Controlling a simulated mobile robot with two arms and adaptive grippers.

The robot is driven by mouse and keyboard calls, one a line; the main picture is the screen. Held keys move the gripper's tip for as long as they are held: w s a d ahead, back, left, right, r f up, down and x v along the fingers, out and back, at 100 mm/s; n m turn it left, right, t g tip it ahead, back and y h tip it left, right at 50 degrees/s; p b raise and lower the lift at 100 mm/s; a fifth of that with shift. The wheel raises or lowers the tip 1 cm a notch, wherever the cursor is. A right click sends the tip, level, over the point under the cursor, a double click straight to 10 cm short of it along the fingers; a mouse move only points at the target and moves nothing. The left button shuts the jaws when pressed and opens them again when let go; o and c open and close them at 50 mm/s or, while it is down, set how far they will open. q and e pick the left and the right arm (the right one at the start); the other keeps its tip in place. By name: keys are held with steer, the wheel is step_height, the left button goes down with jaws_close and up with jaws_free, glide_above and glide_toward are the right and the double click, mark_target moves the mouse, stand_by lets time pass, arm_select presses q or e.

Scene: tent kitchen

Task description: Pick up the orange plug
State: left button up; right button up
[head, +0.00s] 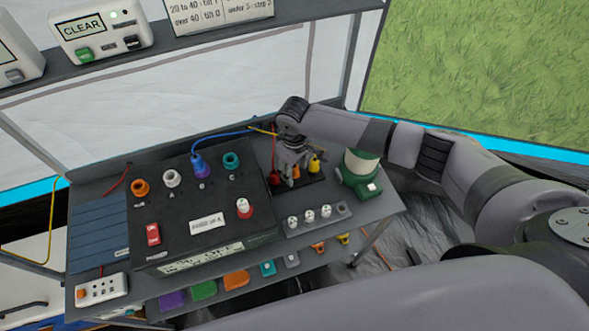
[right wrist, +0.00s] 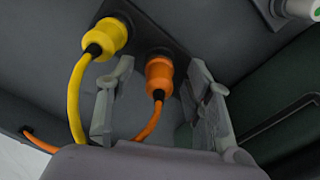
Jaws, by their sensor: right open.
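The orange plug (right wrist: 159,76) stands in a dark holder plate in the right wrist view, with an orange cable trailing from it. My right gripper (right wrist: 163,92) is open, with one finger on each side of the orange plug. Gaps show between the plug and both fingers, so it does not look gripped. In the head view, the right gripper (head: 291,165) is over the plug row at the right of the black panel, and the orange plug (head: 295,173) is mostly hidden by it. My left gripper is not in view.
A yellow plug (right wrist: 106,36) stands close to the left finger, and a red plug (head: 274,178) stands on the row's other side. A green and white device (head: 361,176) is just right. The black panel (head: 200,235) with a blue plug (head: 200,166) fills the left.

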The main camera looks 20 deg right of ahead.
steer(key=shift+c, duration=0.4)
jaws_close()
